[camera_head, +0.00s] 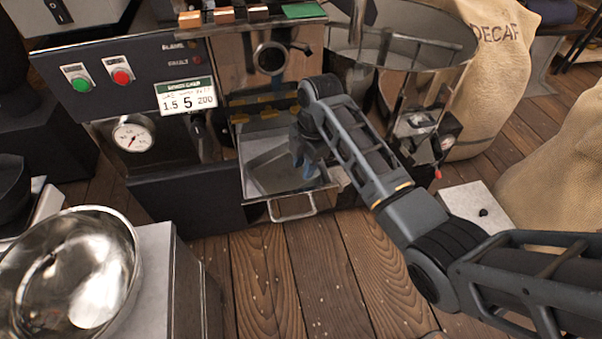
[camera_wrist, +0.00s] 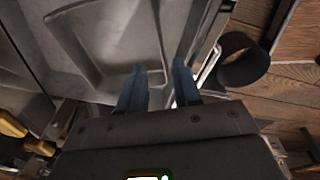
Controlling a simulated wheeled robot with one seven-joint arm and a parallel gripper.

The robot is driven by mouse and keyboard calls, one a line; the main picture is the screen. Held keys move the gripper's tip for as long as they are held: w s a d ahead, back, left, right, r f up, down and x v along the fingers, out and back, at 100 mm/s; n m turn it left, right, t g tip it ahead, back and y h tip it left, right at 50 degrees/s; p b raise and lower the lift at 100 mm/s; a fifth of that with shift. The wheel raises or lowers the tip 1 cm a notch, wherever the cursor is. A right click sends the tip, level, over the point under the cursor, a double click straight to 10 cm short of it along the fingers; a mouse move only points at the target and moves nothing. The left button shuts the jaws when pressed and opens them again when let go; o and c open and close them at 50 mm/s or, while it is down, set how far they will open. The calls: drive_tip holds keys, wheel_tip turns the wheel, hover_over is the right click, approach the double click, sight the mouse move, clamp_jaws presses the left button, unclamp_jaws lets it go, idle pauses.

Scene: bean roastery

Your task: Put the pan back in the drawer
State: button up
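A grey metal pan (camera_head: 268,170) sits in the open bay low on the roaster's front, and its sloped inside fills much of the wrist view (camera_wrist: 105,45). A pale loop handle (camera_head: 293,208) sticks out at the bay's front edge, above the floor. The drawer (camera_head: 258,196) around the pan is hard to tell apart from it. My gripper (camera_head: 307,165) points down at the right side of the pan. Its two blue fingers stand apart in the wrist view (camera_wrist: 160,82), with pan surface showing between them. I cannot tell whether the fingertips touch the pan.
The roaster's dark panel (camera_head: 140,85) with buttons and a gauge is left of the bay. A round cooling bin (camera_head: 405,45) stands right. A shiny bowl (camera_head: 68,275) sits on a block at lower left. Sacks (camera_head: 495,70) are at right. Floorboards (camera_head: 300,265) in front are clear.

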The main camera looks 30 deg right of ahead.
drive_tip(key=shift+s+d+r, duration=0.1)
drive_tip(key=shift+d+r, duration=0.1)
drive_tip(key=shift+r, duration=1.35)
drive_tip(key=shift+c, duration=0.2)
